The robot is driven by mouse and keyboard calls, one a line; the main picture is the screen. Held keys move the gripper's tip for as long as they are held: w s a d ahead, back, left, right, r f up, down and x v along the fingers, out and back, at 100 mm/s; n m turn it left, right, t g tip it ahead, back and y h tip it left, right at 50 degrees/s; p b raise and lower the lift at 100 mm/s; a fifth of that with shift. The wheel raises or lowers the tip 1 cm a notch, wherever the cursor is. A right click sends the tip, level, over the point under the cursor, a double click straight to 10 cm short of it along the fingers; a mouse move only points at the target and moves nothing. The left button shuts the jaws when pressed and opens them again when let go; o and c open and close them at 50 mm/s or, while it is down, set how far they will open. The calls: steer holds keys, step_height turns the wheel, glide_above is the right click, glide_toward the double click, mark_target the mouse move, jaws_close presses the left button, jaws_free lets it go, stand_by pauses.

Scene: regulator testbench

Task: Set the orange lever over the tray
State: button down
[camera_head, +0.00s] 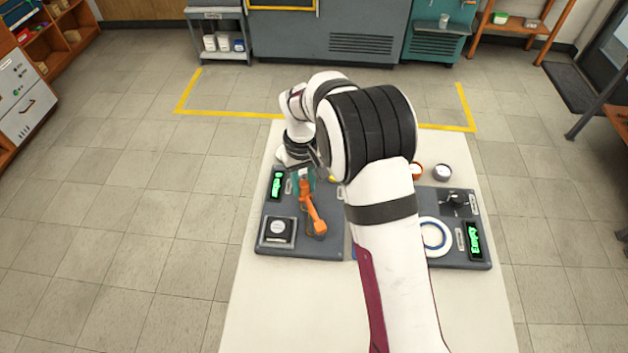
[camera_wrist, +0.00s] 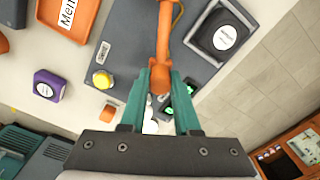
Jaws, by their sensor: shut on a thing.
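The orange lever (camera_head: 313,212) is on the left grey panel (camera_head: 335,240) in the head view, its arm running from the front toward the back. In the wrist view the lever (camera_wrist: 163,35) comes down from the top edge. My gripper (camera_wrist: 160,80) is shut on the lever's handle end, with teal fingers on both sides. In the head view my gripper (camera_head: 303,176) is at the lever's far end, partly hidden by my arm. An orange tray (camera_wrist: 86,32) with a partly cut-off label is at upper left in the wrist view. My arm blocks that area in the head view.
A black square unit with a white disc (camera_head: 278,231) sits left of the lever. A yellow button (camera_wrist: 103,79) and a purple box (camera_wrist: 50,86) show in the wrist view. The right panel carries a white ring (camera_head: 424,240), a black knob (camera_head: 455,199) and a green display (camera_head: 474,240).

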steer(key=s+a+n, duration=0.1)
steer(key=a+n, duration=0.1)
steer(key=n, duration=0.1)
steer(key=shift+s+a+n, duration=0.3)
steer(key=shift+s, duration=0.05)
steer(key=s+a+n, duration=0.1)
steer(key=n, duration=0.1)
steer(key=shift+s+a+n, duration=0.1)
steer(key=shift+s+n, duration=0.3)
steer(key=s+n, duration=0.1)
steer(key=s+a+n, duration=0.1)
steer(key=n, duration=0.1)
steer(key=shift+s, duration=0.25)
steer(key=shift+s+a+n, duration=0.1)
steer(key=shift+s+n, duration=1.05)
steer(key=shift+n, duration=0.35)
steer(key=c, duration=0.6)
jaws_free()
